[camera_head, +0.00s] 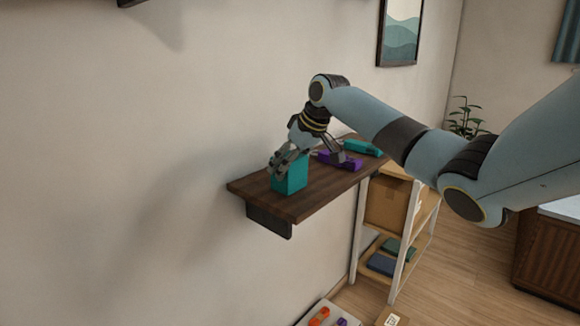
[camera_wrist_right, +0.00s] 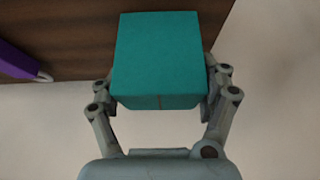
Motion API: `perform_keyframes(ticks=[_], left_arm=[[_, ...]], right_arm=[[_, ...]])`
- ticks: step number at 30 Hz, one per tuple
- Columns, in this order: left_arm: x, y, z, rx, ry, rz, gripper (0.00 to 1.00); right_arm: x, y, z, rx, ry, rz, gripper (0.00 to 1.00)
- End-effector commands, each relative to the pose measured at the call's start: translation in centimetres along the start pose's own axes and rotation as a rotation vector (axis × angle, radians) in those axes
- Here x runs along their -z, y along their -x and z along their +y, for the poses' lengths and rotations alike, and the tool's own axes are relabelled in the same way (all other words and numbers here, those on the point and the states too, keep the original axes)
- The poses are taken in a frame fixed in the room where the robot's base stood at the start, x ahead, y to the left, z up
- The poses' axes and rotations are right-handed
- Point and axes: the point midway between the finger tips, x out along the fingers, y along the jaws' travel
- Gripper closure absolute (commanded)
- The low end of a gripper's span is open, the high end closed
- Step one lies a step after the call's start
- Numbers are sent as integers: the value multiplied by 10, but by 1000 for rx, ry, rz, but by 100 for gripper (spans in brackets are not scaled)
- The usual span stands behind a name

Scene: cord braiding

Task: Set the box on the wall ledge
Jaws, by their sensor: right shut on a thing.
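The teal box (camera_head: 290,178) stands upright on the dark wooden wall ledge (camera_head: 310,198), close to its near left end. In the right wrist view the box (camera_wrist_right: 157,58) sits between my right gripper's fingers, with the ledge (camera_wrist_right: 80,20) beneath or behind it. My right gripper (camera_head: 287,160) reaches down from above and is shut on the box. In the right wrist view my right gripper (camera_wrist_right: 160,100) has a finger on each side of the box. Whether the box's full weight rests on the ledge is hard to tell. My left gripper is not in view.
A purple item (camera_head: 338,160) and another teal item (camera_head: 362,147) lie farther along the ledge. Below stands a shelf rack with a cardboard box (camera_head: 386,202). A framed picture (camera_head: 400,32) hangs above. A tray (camera_head: 328,314) with small coloured items is at the bottom.

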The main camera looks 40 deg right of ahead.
Motion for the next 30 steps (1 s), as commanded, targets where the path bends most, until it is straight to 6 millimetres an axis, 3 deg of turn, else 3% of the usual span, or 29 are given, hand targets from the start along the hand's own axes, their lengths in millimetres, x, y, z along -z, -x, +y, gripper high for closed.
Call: perform_keyframes(ticks=[12, 13, 18, 30], left_arm=[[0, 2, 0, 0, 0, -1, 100], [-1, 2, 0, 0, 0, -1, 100], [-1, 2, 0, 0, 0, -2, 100], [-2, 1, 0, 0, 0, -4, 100]], right_arm=[[-6, -10, 0, 0, 1, 2, 65], [-6, -11, 0, 0, 0, 1, 23], [-6, -10, 0, 0, 0, 1, 1], [-5, -1, 2, -3, 2, 4, 0]])
